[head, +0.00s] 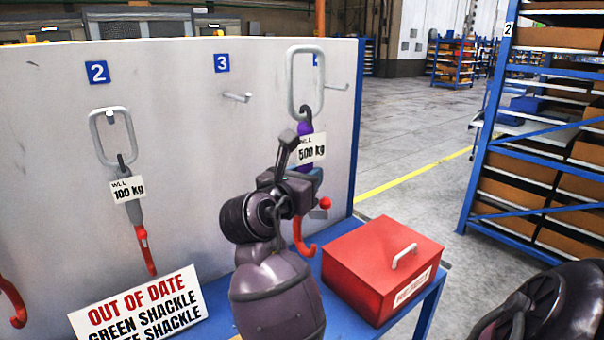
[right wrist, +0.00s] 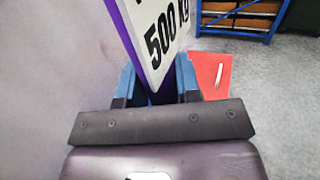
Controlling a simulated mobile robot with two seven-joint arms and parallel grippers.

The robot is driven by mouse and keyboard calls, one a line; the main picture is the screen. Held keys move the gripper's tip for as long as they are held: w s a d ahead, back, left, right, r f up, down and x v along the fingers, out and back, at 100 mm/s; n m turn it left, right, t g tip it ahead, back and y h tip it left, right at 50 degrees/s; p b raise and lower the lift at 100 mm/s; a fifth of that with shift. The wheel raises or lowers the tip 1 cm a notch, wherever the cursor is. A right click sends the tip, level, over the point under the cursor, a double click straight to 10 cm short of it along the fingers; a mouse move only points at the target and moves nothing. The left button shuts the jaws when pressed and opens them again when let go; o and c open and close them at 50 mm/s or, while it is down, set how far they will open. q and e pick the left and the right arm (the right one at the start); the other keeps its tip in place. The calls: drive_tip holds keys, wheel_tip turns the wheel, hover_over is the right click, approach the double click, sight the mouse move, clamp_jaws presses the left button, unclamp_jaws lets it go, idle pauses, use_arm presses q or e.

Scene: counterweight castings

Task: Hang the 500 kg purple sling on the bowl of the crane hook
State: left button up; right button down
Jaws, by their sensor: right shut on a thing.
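The purple sling (head: 305,129) carries a white "500 kg" tag (head: 313,148) and a tall grey top link (head: 292,85). A red hook (head: 298,240) shows below my gripper, at the sling's lower end. My right gripper (head: 303,178) is shut on the sling just below the tag. In the right wrist view the purple sling (right wrist: 127,35) stands between the blue fingers (right wrist: 157,88), with the tag (right wrist: 160,35) in front. The link's top is above the peg (head: 338,87) beside it. I do not see the crane hook or my left gripper.
The grey board carries a 100 kg sling (head: 133,205) under sign 2 and an empty peg (head: 237,97) under sign 3. A red box (head: 375,270) and an "out of date" sign (head: 140,312) stand on the blue bench. Blue shelving (head: 480,150) stands right; open floor lies between.

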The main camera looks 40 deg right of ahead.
drive_tip(key=shift+s+a+r+p, duration=0.1)
drive_tip(key=shift+s+p, duration=0.45)
drive_tip(key=shift+s, duration=0.35)
drive_tip(key=shift+s+a+r+p, duration=0.1)
drive_tip(key=shift+s+p, duration=0.45)
drive_tip(key=shift+s, duration=0.3)
drive_tip(key=shift+s+f+p, duration=0.1)
drive_tip(key=shift+s+p, duration=0.3)
drive_tip(key=shift+s, duration=0.3)
use_arm(q)
drive_tip(key=shift+s+a+r+p, duration=0.15)
drive_tip(key=shift+r+p, duration=0.9)
drive_tip(key=shift+r, duration=1.25)
use_arm(e)
drive_tip(key=shift+s+a, duration=0.15)
drive_tip(key=shift+s, duration=0.9)
drive_tip(key=shift+s+a, duration=0.15)
drive_tip(key=shift+s, duration=0.85)
use_arm(q)
drive_tip(key=shift+s, duration=0.15)
use_arm(e)
drive_tip(key=shift+s, duration=0.15)
